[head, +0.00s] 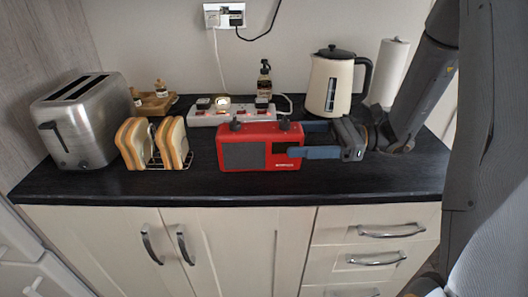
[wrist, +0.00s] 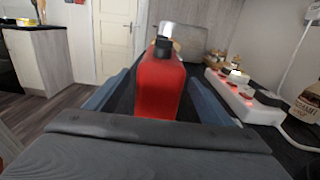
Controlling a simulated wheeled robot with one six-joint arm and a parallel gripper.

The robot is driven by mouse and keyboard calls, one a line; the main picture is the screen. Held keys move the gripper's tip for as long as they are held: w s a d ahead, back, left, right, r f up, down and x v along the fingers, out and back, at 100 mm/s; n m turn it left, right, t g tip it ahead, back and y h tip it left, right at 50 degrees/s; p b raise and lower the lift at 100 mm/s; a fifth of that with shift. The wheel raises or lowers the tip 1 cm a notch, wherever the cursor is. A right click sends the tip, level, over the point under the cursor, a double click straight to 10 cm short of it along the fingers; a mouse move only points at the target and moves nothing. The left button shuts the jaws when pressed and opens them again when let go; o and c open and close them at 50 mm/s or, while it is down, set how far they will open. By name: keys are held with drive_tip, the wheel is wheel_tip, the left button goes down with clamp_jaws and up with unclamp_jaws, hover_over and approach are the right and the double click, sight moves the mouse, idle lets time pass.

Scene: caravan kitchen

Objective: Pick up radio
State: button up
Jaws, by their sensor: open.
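The red radio (head: 262,147) stands upright on the black worktop, with a grey speaker panel on its front and dark knobs on top. In the wrist view the radio (wrist: 160,88) shows end-on, between the two blue fingers. My gripper (head: 298,140) comes in from the right, level with the radio. Its jaws are open, one finger in front of the radio's right end and the other behind it. I cannot tell whether either finger touches the radio. The radio's far end is hidden in the wrist view.
A white power strip (head: 222,114) with plugs lies close behind the radio, and a dark bottle (head: 264,80) stands behind that. A toast rack (head: 155,146) and a steel toaster (head: 80,120) are left. A cream kettle (head: 333,84) and paper roll (head: 389,72) are back right. The front strip of worktop is clear.

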sight(268, 140)
drive_tip(key=a+p, duration=0.2)
drive_tip(key=a, duration=0.5)
drive_tip(key=shift+a+f, duration=0.2)
drive_tip(key=shift+c, duration=0.4)
drive_tip(key=c, duration=1.5)
drive_tip(key=shift+c, duration=0.5)
drive_tip(key=shift+r, duration=0.1)
